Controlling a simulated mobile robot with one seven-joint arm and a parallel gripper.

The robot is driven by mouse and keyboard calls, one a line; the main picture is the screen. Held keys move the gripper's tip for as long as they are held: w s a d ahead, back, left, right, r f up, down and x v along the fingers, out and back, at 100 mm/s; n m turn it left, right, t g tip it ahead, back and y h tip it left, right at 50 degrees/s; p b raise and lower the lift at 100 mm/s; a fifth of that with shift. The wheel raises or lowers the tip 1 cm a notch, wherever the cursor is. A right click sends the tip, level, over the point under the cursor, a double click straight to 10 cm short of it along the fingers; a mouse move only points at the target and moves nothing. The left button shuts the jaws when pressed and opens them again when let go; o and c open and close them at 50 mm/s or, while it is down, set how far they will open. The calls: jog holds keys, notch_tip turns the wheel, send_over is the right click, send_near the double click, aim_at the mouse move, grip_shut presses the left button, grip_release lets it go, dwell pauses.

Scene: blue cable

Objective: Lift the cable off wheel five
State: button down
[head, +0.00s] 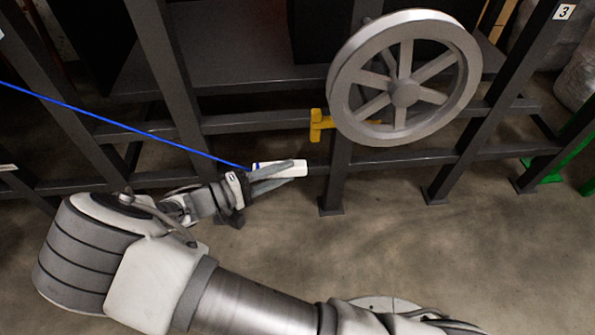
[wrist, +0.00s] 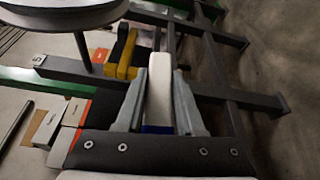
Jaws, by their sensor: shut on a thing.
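A thin blue cable (head: 120,126) runs from the left edge of the head view down to the right, to a white end piece (head: 290,168). My gripper (head: 284,172) is shut on this white end piece, in front of the dark frame. In the wrist view the white end piece (wrist: 159,95) lies between the two grey fingers of my gripper (wrist: 160,90). A grey spoked wheel (head: 403,92) is mounted on the frame, up and to the right of my gripper, apart from the cable.
The dark metal frame (head: 265,122) has several posts and bars close behind my gripper. A yellow bracket (head: 316,125) sticks out left of the wheel. A number 3 label (head: 564,12) is on a right post. The floor (head: 400,250) in front is clear.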

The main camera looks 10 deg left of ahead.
jog(key=s+d+p, duration=0.3)
jog(key=s, duration=0.6)
jog(key=shift+s, duration=0.3)
